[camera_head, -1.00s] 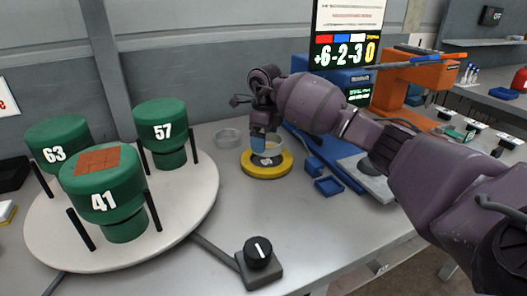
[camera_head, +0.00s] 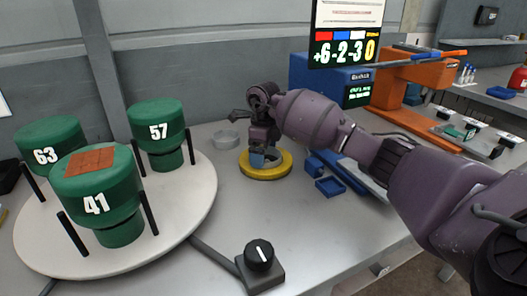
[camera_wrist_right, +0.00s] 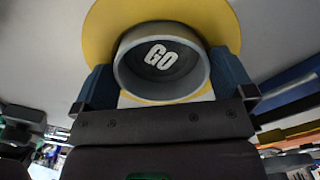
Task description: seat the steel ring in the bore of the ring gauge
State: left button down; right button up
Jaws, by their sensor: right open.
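The yellow ring gauge (camera_head: 281,169) lies flat on the grey table in the head view. It also shows in the wrist view (camera_wrist_right: 97,45), with the word GO inside the ring's opening. The steel ring (camera_wrist_right: 190,87) is a grey band between my right fingers in the wrist view, at the gauge's bore. Its wall shows on the near side; I cannot tell how deep it sits. My right gripper (camera_head: 265,159) is down at the gauge from above, with blue fingers on both sides of the ring. It is open. My left gripper is not in view.
A grey ring-shaped dish (camera_head: 226,139) stands just left of the gauge. A white turntable (camera_head: 180,213) with green cylinders fills the left. A black knob (camera_head: 259,256) stands in front. Table between knob and gauge is clear.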

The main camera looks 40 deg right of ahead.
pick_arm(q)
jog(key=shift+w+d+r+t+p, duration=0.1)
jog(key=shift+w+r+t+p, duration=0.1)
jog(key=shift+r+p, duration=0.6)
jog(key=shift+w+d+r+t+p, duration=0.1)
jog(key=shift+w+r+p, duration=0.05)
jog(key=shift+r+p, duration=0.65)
pick_arm(e)
notch_tip(320, 180, up, 12)
jog(key=shift+r, duration=0.15)
